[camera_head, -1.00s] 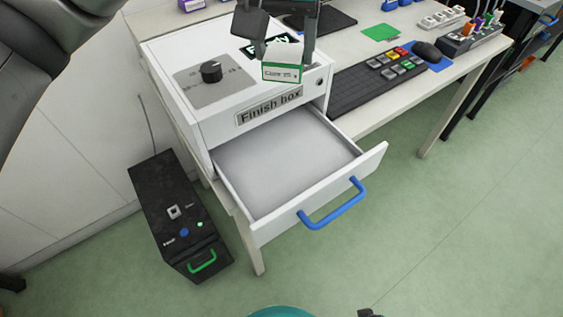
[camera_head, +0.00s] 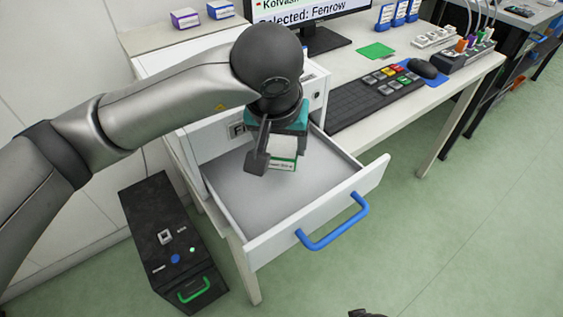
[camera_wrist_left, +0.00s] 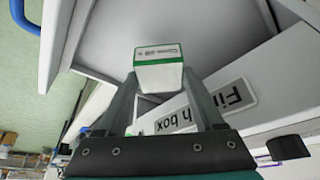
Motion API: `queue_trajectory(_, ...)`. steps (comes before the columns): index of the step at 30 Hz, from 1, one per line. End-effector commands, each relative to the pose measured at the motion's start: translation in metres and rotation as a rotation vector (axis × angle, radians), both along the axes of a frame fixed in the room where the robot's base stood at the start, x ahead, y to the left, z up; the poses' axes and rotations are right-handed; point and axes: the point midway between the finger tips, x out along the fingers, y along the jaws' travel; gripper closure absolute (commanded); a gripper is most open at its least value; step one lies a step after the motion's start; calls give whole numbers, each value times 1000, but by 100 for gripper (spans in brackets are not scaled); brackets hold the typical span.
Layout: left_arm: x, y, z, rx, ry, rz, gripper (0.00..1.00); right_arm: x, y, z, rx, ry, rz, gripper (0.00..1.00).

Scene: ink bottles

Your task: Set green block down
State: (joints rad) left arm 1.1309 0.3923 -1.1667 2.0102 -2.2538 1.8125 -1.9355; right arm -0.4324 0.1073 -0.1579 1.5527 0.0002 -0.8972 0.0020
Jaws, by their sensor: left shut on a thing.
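The green block, a white box with green edges and a printed label (camera_head: 284,151), is held by my left gripper (camera_head: 272,160). In the head view it is over the inside of the open drawer (camera_head: 232,187); whether it touches the drawer floor I cannot tell. In the left wrist view the green block (camera_wrist_left: 158,66) sits between the two fingers of my left gripper (camera_wrist_left: 160,85), which are shut on it.
The drawer sticks out with a blue handle (camera_head: 333,222) at its front; its floor is otherwise empty. A keyboard (camera_head: 372,95) and a green mat (camera_head: 376,51) are on the table at right. A black computer case (camera_head: 172,240) stands on the floor.

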Motion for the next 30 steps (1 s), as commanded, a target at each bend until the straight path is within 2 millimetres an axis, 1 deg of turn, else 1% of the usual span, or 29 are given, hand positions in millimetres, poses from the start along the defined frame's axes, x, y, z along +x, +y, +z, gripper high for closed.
queue_trajectory(5,0,0,-11,1,1,0,91,2,2,5,2,-1,-1,50)
queue_trajectory(9,-1,0,-29,0,3,0,91,7,5,14,7,-9,-2,50)
queue_trajectory(13,0,0,-41,0,2,0,91,10,6,21,9,-14,-2,50)
queue_trajectory(23,0,0,-43,1,-1,0,91,12,7,24,10,-16,-2,50)
queue_trajectory(30,0,0,-46,1,-1,-1,91,17,8,30,12,-26,-3,50)
